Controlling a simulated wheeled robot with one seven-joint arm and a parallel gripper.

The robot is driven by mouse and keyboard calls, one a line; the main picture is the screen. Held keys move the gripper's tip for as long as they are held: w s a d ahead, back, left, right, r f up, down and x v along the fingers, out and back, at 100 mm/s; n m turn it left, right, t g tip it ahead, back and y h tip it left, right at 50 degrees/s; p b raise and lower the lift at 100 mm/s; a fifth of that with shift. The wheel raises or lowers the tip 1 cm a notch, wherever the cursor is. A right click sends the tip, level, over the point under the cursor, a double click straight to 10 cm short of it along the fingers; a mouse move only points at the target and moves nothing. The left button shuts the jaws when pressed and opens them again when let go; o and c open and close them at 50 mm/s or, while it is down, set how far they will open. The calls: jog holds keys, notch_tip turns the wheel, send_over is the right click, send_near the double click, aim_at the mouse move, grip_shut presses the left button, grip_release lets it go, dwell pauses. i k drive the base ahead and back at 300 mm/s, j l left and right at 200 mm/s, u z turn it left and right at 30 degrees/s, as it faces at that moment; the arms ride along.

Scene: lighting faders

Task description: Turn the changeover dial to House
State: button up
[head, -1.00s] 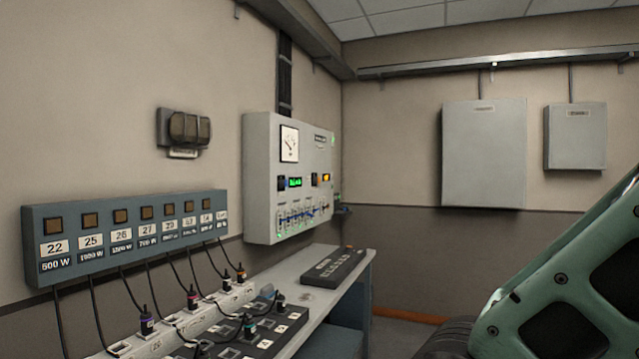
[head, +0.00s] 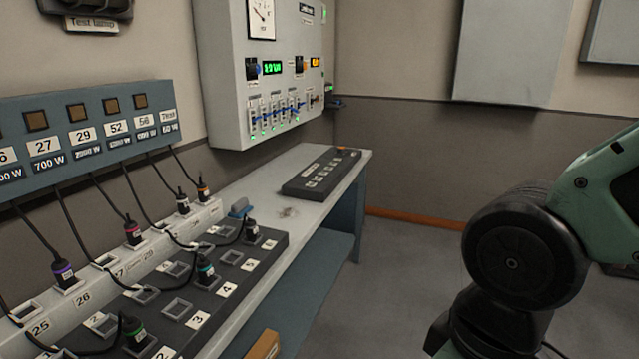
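My gripper is not in view. Only links of my arm show at the right edge, well apart from the cabinet.
A bench (head: 262,188) runs below the cabinet, holding a dark keypad box (head: 321,173) and a dark socket panel (head: 190,300) with plugs and hanging cables. A blue-grey lamp box (head: 90,130) is on the left wall. Floor (head: 400,250) is clear right of the bench.

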aim_at(302, 66)
jog(key=i+l, duration=0.1)
jog(key=i, duration=0.95)
jog(key=i+l, duration=0.15)
jog(key=i, duration=0.9)
